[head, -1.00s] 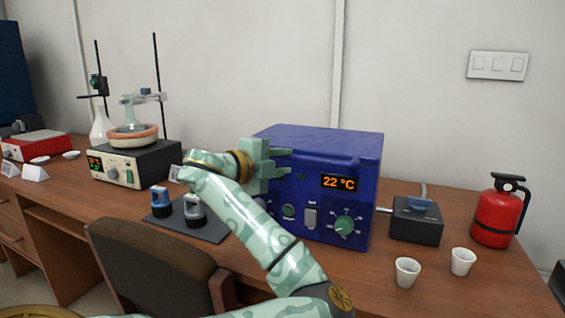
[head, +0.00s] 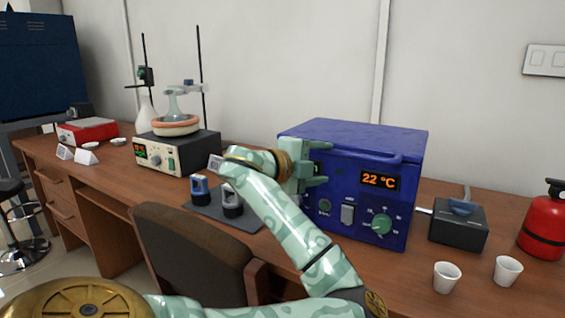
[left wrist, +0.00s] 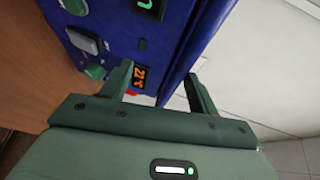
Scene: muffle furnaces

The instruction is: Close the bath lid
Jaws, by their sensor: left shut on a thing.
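The bath is a blue box (head: 345,213) on the desk, with a 22 °C display, a switch and green knobs. Its lid (head: 350,138) lies level across the top, with a bar along the front edge; I see no clear gap beneath it. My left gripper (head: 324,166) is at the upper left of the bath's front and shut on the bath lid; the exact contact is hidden. In the left wrist view, the blue bath (left wrist: 178,45) lies beyond and between the two fingers of the left gripper (left wrist: 160,88). My right gripper is not in view.
Right of the bath are a black box (head: 460,228), two white cups (head: 447,277) (head: 508,270) and a red extinguisher (head: 543,222). Left are a dark mat (head: 245,218) with two small items and a hotplate (head: 178,153) with a flask. A brown chair (head: 190,255) stands in front.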

